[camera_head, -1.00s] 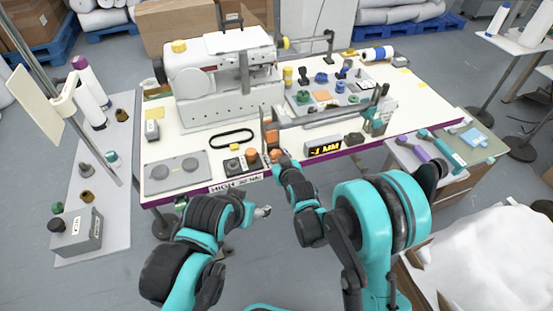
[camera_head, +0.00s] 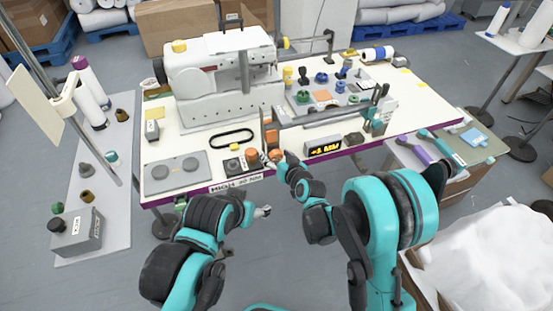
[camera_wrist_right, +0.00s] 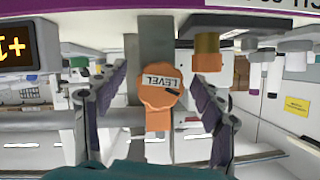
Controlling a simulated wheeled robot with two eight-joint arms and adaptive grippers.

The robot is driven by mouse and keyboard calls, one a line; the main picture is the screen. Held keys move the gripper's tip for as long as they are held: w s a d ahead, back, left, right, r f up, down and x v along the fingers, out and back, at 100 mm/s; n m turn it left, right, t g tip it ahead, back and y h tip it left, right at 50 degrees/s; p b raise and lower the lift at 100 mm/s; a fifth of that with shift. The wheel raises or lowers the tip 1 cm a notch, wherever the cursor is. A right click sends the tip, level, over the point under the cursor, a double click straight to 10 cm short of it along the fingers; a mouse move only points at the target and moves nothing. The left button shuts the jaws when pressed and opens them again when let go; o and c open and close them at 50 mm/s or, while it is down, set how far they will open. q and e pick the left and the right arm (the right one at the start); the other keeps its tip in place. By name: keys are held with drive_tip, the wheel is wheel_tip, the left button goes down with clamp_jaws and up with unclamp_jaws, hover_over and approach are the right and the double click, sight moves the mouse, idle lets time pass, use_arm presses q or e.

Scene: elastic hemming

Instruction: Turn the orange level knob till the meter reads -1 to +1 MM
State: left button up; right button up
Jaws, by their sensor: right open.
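The orange level knob (camera_head: 277,154) stands at the front edge of the white table. My left gripper (camera_head: 262,211) hangs before the table, too small to judge.
The sewing machine (camera_head: 220,75) is farther back.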

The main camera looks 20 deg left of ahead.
drive_tip(key=shift+s+d, duration=0.3)
drive_tip(key=shift+s, duration=0.05)
drive_tip(key=s+d+b, duration=0.2)
drive_tip(key=s+d, duration=0.1)
drive_tip(key=s, duration=0.2)
drive_tip(key=shift+d, duration=0.2)
drive_tip(key=shift+r, duration=0.1)
drive_tip(key=s+d+r+h, duration=0.1)
drive_tip(key=d+r+h, duration=0.1)
drive_tip(key=d+r, duration=0.45)
drive_tip(key=s+d+m+g+h, duration=0.1)
drive_tip(key=s+d+m+h, duration=0.1)
drive_tip(key=s+d, duration=0.8)
drive_tip(key=s+d+r+m+g+h, duration=0.1)
drive_tip(key=s+d+m+g+h, duration=0.1)
drive_tip(key=s+d, duration=0.8)
drive_tip(key=d+m+h, duration=0.1)
drive_tip(key=d+h, duration=0.1)
drive_tip(key=d, duration=0.3)
drive_tip(key=shift+d+r+g+h, duration=0.15)
drive_tip(key=shift+r+g+h, duration=0.1)
drive_tip(key=shift+g+h, duration=0.05)
